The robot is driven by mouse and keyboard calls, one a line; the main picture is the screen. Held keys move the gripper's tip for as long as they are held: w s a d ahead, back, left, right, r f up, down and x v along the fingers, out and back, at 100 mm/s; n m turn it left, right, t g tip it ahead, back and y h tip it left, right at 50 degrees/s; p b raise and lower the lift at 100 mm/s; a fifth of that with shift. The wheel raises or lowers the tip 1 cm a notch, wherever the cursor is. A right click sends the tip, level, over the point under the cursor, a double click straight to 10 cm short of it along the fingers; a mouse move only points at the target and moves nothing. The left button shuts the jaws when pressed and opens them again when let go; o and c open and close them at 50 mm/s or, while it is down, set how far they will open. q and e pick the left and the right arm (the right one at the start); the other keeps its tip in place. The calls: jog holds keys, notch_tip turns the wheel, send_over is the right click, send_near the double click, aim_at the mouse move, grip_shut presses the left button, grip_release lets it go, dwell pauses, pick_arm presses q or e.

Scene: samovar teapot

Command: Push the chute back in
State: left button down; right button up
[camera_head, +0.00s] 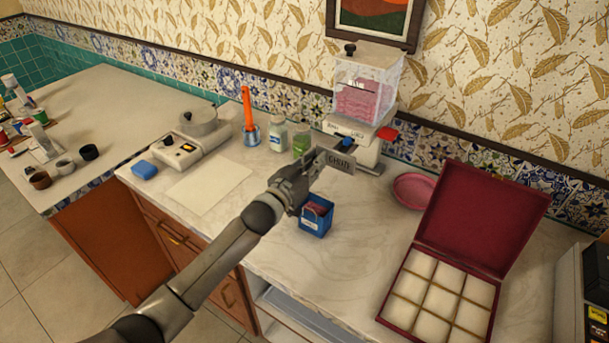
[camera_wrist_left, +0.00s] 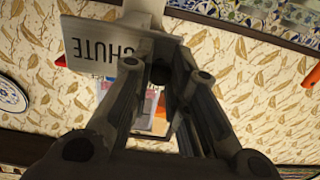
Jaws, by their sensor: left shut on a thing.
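The chute (camera_head: 341,160) is a grey metal plate with dark "CHUTE" lettering, at the front of the white dispenser (camera_head: 357,139). My left gripper (camera_head: 315,166) is at the plate's left end and shut on it. In the left wrist view the chute (camera_wrist_left: 92,46) shows upside down, just beyond the fingers of my left gripper (camera_wrist_left: 163,72). The exact contact at the fingertips is partly hidden by the fingers. My right gripper is not in view.
The dispenser has a clear hopper (camera_head: 366,80) with pink contents and a red lever (camera_head: 387,133). A blue box (camera_head: 315,222) stands below my gripper. A pink dish (camera_head: 413,190) and an open red case (camera_head: 398,312) are to the right.

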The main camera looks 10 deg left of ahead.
pick_arm(q)
jog(key=shift+w, duration=0.1)
jog(key=c, duration=1.3)
grip_release()
jog(key=shift+c, duration=0.2)
jog(key=v, duration=1.2)
